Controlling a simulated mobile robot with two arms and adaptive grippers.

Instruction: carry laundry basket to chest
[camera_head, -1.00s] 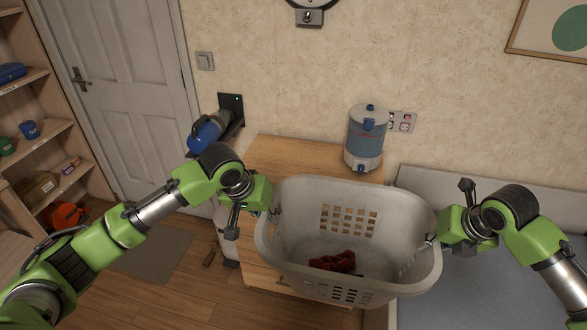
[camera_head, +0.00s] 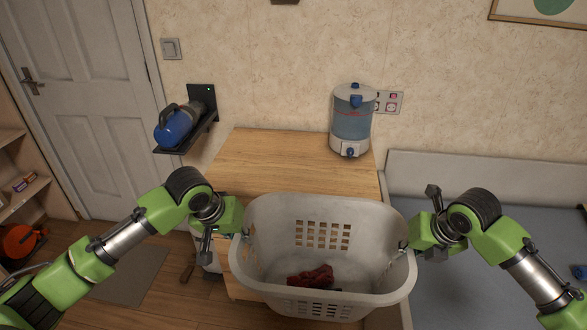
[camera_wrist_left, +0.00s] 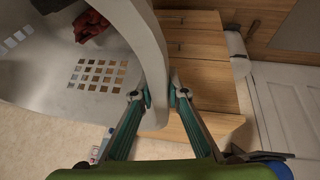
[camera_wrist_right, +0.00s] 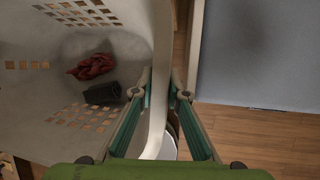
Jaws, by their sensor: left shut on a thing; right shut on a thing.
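The pale grey laundry basket (camera_head: 322,208) hangs upright between my two grippers, in front of the wooden chest (camera_head: 285,165). A dark red cloth (camera_head: 312,277) lies inside it. My left gripper (camera_head: 244,234) is shut on the basket's left rim, and the left wrist view shows the rim between its fingers (camera_wrist_left: 158,95). My right gripper (camera_head: 404,244) is shut on the right rim, also seen between the fingers in the right wrist view (camera_wrist_right: 160,95). A dark item (camera_wrist_right: 102,93) lies beside the cloth in the right wrist view. The basket hides the chest's front right part.
A water dispenser (camera_head: 352,120) stands on the chest's back right corner; the chest top left of it is clear. A wall shelf (camera_head: 190,135) holds a blue device (camera_head: 175,126). A grey bed (camera_head: 480,200) lies right of the chest. A door (camera_head: 85,100) is at left.

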